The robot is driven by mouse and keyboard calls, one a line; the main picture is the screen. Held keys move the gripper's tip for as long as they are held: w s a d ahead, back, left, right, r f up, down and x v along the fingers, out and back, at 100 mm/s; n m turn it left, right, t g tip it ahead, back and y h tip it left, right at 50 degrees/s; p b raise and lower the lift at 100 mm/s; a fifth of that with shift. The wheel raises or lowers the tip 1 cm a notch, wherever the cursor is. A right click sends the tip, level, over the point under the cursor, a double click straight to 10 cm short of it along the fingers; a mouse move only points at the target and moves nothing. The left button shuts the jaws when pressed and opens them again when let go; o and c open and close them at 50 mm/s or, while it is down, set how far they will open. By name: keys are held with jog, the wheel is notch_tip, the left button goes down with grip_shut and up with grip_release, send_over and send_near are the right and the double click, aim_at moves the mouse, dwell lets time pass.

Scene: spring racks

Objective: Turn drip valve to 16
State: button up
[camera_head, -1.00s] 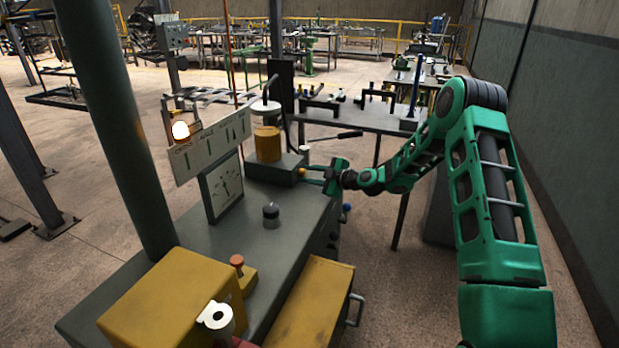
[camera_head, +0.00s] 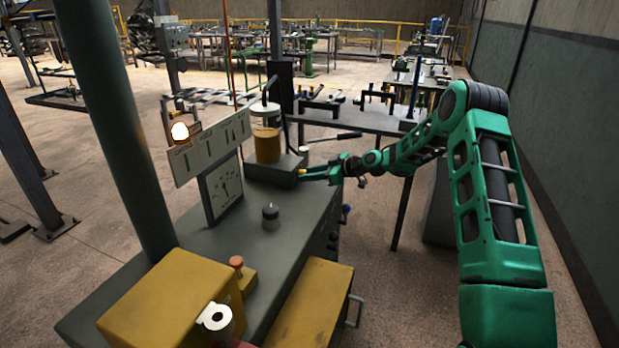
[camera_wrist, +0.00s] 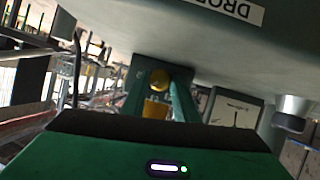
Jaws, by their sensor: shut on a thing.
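The drip valve appears to be the small yellow knob (camera_head: 303,170) on the dark grey block (camera_head: 265,172) under the yellow cup (camera_head: 267,146). My gripper (camera_head: 317,174) reaches it from the right, with its green fingers pointing left. In the wrist view the round yellow knob (camera_wrist: 160,78) sits between the tips of my green fingers (camera_wrist: 163,86), which are shut on it. A yellow surface also shows between the fingers lower down. A dial gauge (camera_head: 224,188) with a needle stands on the bench left of the block. Its numbers are too small to read.
A grey bench (camera_head: 230,245) holds a small black-topped knob (camera_head: 270,216), a red button (camera_head: 236,262) and a yellow box (camera_head: 170,302). A dark green post (camera_head: 115,130) rises at left.

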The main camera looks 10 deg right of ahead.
jog(key=m+g, duration=0.1)
jog(key=m+g+y, duration=0.1)
jog(key=m, duration=0.1)
jog(key=shift+w+d+f+m+y, duration=0.15)
jog(key=shift+w+d+m+y, duration=0.05)
jog(key=shift+m+y, duration=0.1)
jog(key=m, duration=0.1)
jog(key=m+g+y, duration=0.1)
jog(key=m+y, duration=0.1)
jog(key=shift+w+d+m+g, duration=0.15)
jog(key=shift+w+m+g, duration=0.1)
jog(key=shift+m+g, duration=0.15)
jog(key=shift+d, duration=0.1)
dwell(0.4)
jog(key=o, duration=0.8)
jog(key=shift+w+f, duration=0.1)
jog(key=shift+f, duration=0.05)
jog(key=v, duration=1)
jog(key=shift+d, duration=0.4)
